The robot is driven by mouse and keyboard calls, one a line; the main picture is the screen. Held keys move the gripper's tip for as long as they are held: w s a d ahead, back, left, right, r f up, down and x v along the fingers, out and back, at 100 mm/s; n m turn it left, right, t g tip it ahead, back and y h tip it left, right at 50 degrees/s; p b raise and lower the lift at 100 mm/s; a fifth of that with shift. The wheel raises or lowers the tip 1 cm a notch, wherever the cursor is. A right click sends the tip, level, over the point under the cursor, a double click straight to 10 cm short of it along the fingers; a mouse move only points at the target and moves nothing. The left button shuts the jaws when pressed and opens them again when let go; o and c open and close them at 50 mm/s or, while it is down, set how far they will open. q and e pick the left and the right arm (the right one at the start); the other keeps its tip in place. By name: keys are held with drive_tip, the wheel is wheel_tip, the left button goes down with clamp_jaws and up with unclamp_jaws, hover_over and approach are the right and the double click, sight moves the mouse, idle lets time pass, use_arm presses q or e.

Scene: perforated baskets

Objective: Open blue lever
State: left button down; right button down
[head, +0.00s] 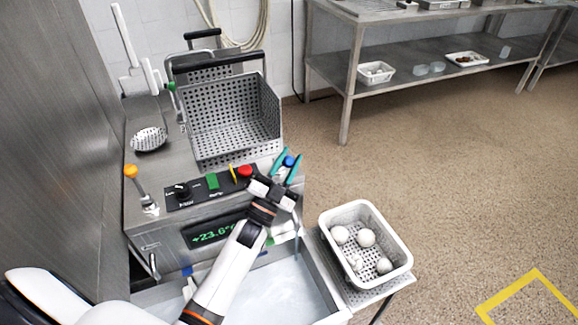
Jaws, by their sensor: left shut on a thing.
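The blue lever (290,161) is at the right end of the machine's front panel, with its round blue knob showing. My left gripper (291,154) has teal fingers, one on each side of the lever just by the knob, and is shut on it. The lower part of the lever is hidden by the gripper. My right gripper is out of view.
A perforated metal basket (231,117) stands behind. A white basket (333,213) with white balls stands at the right. Open floor lies beyond.

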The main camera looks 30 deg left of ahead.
use_arm(q)
drive_tip(key=shift+s+d+f+m+h+b, duration=0.15)
drive_tip(key=shift+d+f+m+h+b, duration=0.1)
drive_tip(key=shift+f+m+h+b, duration=0.3)
drive_tip(key=shift+s+d+f+m+h+b, duration=0.2)
drive_tip(key=shift+f+m+h+b, duration=0.2)
drive_tip(key=shift+m, duration=0.25)
drive_tip(key=c, duration=1.2)
unclamp_jaws()
drive_tip(key=shift+r, duration=0.1)
drive_tip(key=shift+o, duration=0.2)
drive_tip(key=s+a+f+p, duration=0.1)
drive_tip(key=s+a+p, duration=0.1)
drive_tip(key=s, duration=1.2)
drive_tip(key=shift+a+f+p, duration=0.3)
drive_tip(key=shift+a+p, duration=0.1)
drive_tip(key=shift+p, duration=0.25)
drive_tip(key=shift+s, duration=0.1)
